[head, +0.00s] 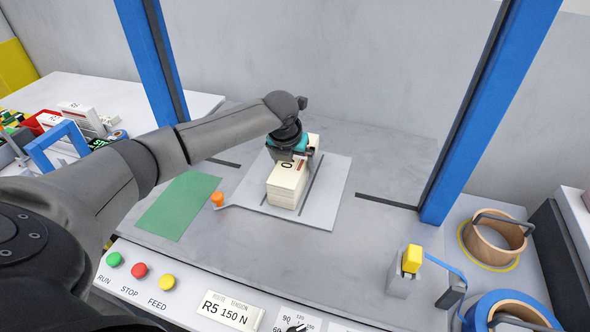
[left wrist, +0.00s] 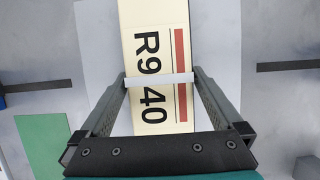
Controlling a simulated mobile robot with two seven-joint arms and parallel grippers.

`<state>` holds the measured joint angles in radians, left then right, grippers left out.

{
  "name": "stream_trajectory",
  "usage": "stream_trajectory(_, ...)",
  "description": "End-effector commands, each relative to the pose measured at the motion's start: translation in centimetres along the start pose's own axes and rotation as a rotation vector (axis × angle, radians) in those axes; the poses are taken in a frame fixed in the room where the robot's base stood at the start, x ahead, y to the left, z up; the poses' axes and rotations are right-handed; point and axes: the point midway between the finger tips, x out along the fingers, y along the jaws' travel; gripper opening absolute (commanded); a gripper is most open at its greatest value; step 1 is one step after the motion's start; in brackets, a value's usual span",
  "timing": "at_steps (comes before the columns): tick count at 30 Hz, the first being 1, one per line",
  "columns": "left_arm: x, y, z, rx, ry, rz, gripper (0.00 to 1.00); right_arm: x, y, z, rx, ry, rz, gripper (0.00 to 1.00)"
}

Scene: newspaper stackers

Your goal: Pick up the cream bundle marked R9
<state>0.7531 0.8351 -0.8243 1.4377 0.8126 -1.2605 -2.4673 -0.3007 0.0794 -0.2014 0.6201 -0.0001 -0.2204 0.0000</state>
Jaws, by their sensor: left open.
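The cream bundle (head: 286,184) lies on a pale grey plate (head: 333,190) on the table. In the left wrist view the bundle (left wrist: 150,22) shows the black marking "R9" and "40", a red stripe and a white band across it. My left gripper (head: 291,154) is over the bundle and hides part of its top. In the left wrist view my open left gripper (left wrist: 158,80) has one finger on each side of the bundle. I cannot tell whether the fingers touch it. My right gripper is not in view.
Blue posts (head: 155,60) rise on both sides. A green mat (head: 180,205) and an orange knob (head: 217,198) are left of the plate. A button panel (head: 190,285) runs along the front. A yellow-topped device (head: 411,260) and strap rolls (head: 492,240) stand at right.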

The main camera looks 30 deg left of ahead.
Motion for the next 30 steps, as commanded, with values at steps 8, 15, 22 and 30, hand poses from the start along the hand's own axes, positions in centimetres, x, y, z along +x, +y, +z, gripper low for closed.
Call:
stream_trajectory(8,1.9,0.0,0.0,0.001,-0.001,0.000,1.00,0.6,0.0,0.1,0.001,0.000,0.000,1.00)
stream_trajectory(15,1.9,0.0,0.0,0.001,-0.001,0.000,0.93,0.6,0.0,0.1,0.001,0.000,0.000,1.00)
stream_trajectory(22,1.9,0.0,0.0,0.000,-0.001,0.000,0.67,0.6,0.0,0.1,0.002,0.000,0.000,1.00)
stream_trajectory(30,1.9,0.0,0.0,0.000,-0.001,0.000,0.37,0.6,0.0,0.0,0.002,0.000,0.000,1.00)
